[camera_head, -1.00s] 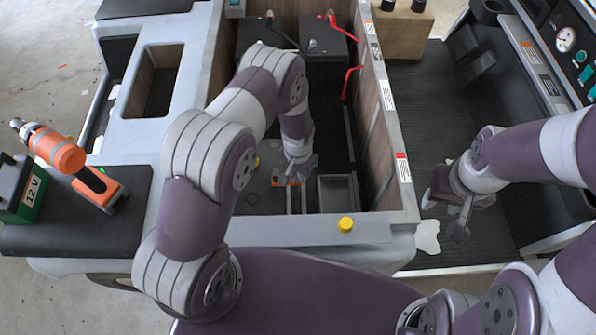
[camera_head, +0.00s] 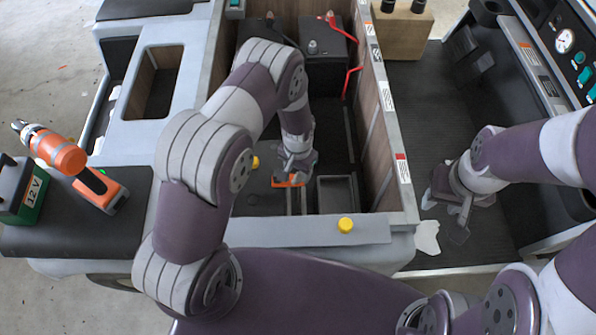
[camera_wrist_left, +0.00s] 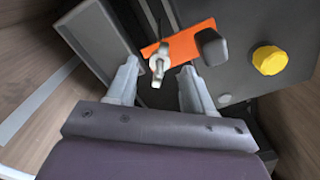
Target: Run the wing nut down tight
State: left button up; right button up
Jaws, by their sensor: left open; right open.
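The wing nut (camera_wrist_left: 157,64) is a small pale metal piece on an orange plate (camera_wrist_left: 180,46) in the left wrist view. In the head view my left gripper (camera_head: 296,168) is down inside the cart's bay, over the orange plate (camera_head: 286,180), and hides the wing nut. My right gripper (camera_head: 458,208) is open and empty over the dark ribbed floor at the right.
A yellow knob (camera_wrist_left: 269,60) stands beside the plate; another yellow knob (camera_head: 346,225) is on the bay's front ledge. A grey open tray (camera_head: 337,194) lies right of my left gripper. Wooden walls (camera_head: 372,110) close in the bay. An orange drill (camera_head: 70,165) lies at the left.

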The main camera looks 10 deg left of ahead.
pick_arm(q)
notch_tip(320, 180, up, 11)
jog(key=p, duration=0.1)
jog(key=shift+f, duration=0.15)
